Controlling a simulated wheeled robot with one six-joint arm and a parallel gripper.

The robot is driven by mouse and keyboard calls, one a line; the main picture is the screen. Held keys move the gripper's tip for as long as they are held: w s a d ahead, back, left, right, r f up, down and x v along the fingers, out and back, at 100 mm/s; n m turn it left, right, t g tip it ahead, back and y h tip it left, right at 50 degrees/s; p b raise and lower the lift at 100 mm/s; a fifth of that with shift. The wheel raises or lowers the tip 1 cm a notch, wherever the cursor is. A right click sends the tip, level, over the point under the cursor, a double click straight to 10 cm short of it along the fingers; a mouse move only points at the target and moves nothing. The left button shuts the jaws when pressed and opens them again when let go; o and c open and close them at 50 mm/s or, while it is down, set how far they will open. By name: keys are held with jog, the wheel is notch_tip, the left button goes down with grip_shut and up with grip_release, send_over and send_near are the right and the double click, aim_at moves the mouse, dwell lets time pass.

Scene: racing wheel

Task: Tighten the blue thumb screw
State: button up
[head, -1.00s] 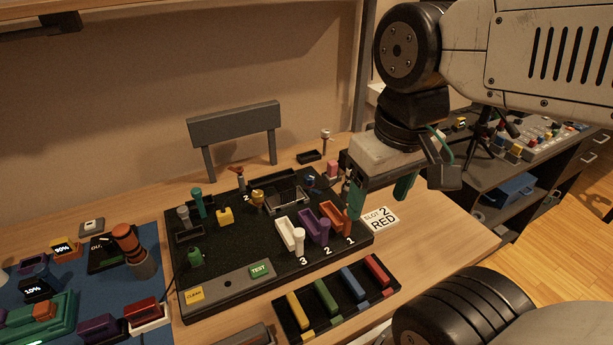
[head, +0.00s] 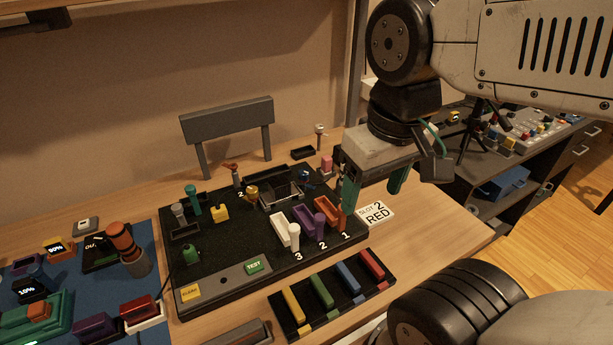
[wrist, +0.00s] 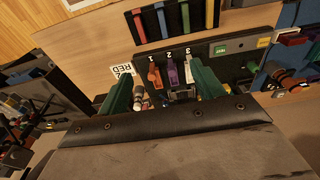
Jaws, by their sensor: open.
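A small blue part (head: 305,175), which looks like the blue thumb screw, stands at the back right of the black board (head: 222,262), beside a grey metal frame. It is small, and its exact shape and seating cannot be made out. My gripper (head: 372,198) is open and empty, with green fingers pointing down at the board's right edge, right of the blue part and apart from it. In the wrist view the open fingers (wrist: 160,72) frame the numbered slots, and I cannot pick out the blue part there.
White, purple and orange trays (head: 329,209) numbered 3, 2, 1 lie left of my gripper. A card (head: 374,213) reads "SLOT 2 RED". A rack (head: 334,292) of coloured bars is in front. Small upright posts, including a pink block (head: 326,163), crowd the board's back right.

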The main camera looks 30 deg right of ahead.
jog(key=shift+f, duration=0.1)
jog(key=c, duration=0.4)
jog(key=n+g, duration=0.2)
jog(key=n, duration=0.6)
send_over(304, 171)
jog(key=f, duration=0.9)
jog(key=shift+s+f, duration=0.35)
jog(key=shift+f, duration=0.05)
jog(key=shift+w+r+t, duration=0.25)
jog(key=shift+r+t, duration=0.05)
jog(key=shift+f+n, duration=0.35)
jog(key=shift+n, duration=0.15)
notch_tip(304, 171, down, 7)
jog(key=shift+f, duration=0.15)
